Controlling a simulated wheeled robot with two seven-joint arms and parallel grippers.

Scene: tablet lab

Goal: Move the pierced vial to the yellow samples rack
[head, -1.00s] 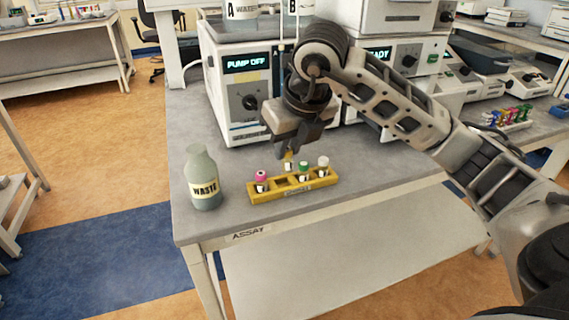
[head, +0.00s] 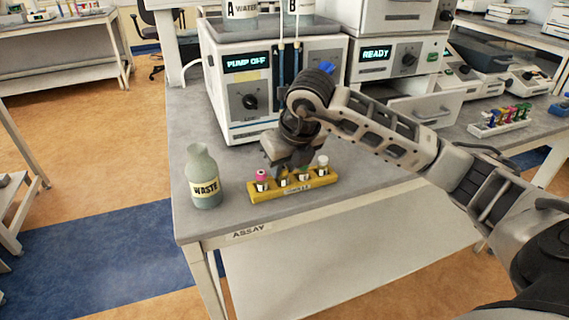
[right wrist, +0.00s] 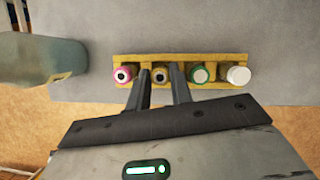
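The yellow samples rack (head: 266,195) lies on the front of the assay bench; it also shows in the right wrist view (right wrist: 213,58). My right gripper (head: 285,172) is down over it, fingers pointing into the rack. My left gripper is not in view.
A white-capped vial (head: 323,161) fills the rack's right slot. A waste bottle (head: 204,178) stands just left of the rack. The pump box (head: 243,125) is behind. A white rack of coloured vials (head: 500,122) stands far right. The bench right of the yellow rack is clear.

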